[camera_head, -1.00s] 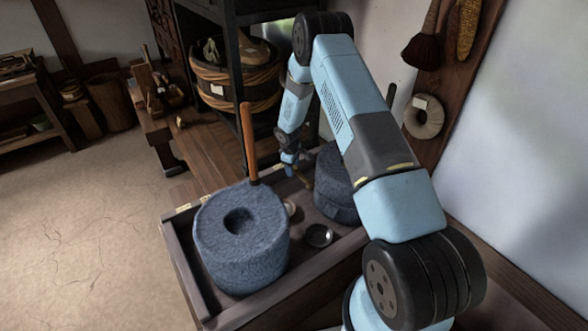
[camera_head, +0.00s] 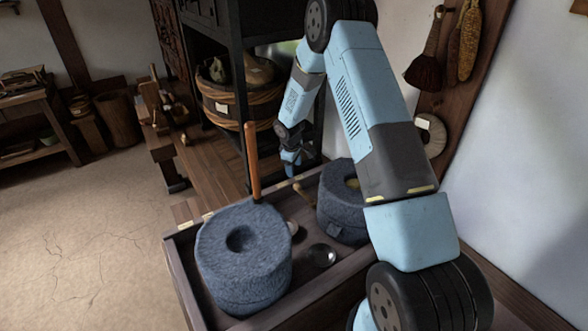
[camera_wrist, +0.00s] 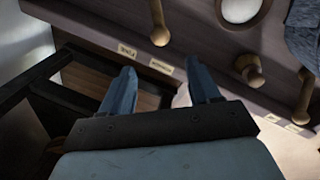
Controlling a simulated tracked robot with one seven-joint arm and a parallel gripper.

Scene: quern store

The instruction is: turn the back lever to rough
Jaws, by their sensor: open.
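The back lever (camera_head: 302,192) is a short wooden rod with a rounded end, beside the back stone (camera_head: 338,208) in the head view. My gripper (camera_head: 291,168) is above the box's far edge, a little left of the lever. In the wrist view my gripper (camera_wrist: 161,82) has its blue fingers apart, with nothing between them; the knob lies beyond the fingertips.
The front stone (camera_head: 243,265) sits in the box (camera_head: 187,268) near an upright wooden handle (camera_head: 252,160). Another lever (camera_wrist: 303,98) and labels (camera_wrist: 272,117) show in the wrist view. A dark rack (camera_head: 229,90) with a tub (camera_head: 240,104) stands behind my gripper.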

